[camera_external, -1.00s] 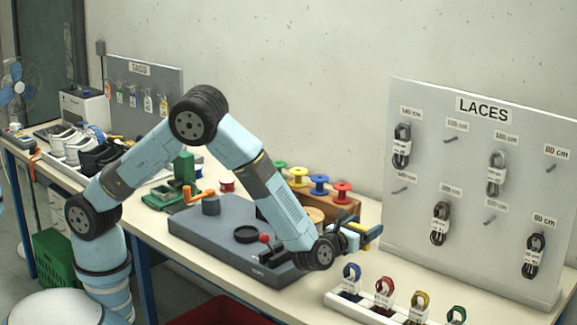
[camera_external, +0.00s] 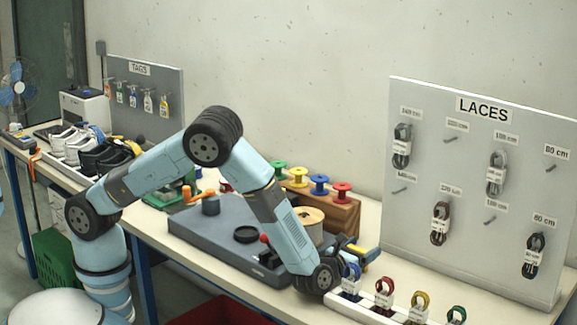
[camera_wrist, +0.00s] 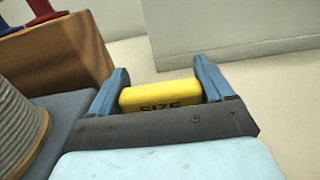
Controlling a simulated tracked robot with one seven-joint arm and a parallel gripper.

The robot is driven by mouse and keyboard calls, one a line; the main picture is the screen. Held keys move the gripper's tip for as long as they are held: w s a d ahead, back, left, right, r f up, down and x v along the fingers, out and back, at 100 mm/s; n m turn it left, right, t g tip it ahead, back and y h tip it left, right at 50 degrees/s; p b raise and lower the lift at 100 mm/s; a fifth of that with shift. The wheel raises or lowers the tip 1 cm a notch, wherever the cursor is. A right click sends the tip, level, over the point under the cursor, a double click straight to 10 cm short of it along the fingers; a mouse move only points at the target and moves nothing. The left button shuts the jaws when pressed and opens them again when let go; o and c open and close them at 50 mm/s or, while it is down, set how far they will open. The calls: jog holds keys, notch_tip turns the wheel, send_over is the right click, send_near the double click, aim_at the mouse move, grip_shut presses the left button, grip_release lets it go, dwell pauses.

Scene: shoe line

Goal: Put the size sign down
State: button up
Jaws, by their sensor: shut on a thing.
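The size sign (camera_wrist: 160,95) is a yellow block with dark "SIZE" lettering, between the two blue fingers in the wrist view. My gripper (camera_wrist: 161,78) is shut on its sides. The lower part of the lettering is hidden behind the gripper body. In the external view, my gripper (camera_external: 360,250) is low over the bench, right of the grey machine base and behind the lace tray, with a bit of yellow showing. I cannot tell whether the sign touches the bench.
The grey machine base (camera_external: 215,238) with a cord spool (camera_wrist: 18,125) is to the left. A wooden rack (camera_external: 345,217) of coloured spools is behind it. The lace tray (camera_external: 340,303) is in front, the LACES board (camera_external: 465,175) to the right. Bare bench (camera_wrist: 270,100) lies ahead.

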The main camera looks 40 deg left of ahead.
jog(key=o, duration=1)
jog(key=shift+s, duration=0.5)
jog(key=shift+s+r, duration=0.1)
jog(key=shift+s, duration=1.05)
notch_tip(320, 180, up, 6)
jog(key=shift+w+r, duration=0.1)
jog(key=shift+r, duration=0.3)
jog(key=shift+c, duration=1.3)
jog(key=c, duration=0.6)
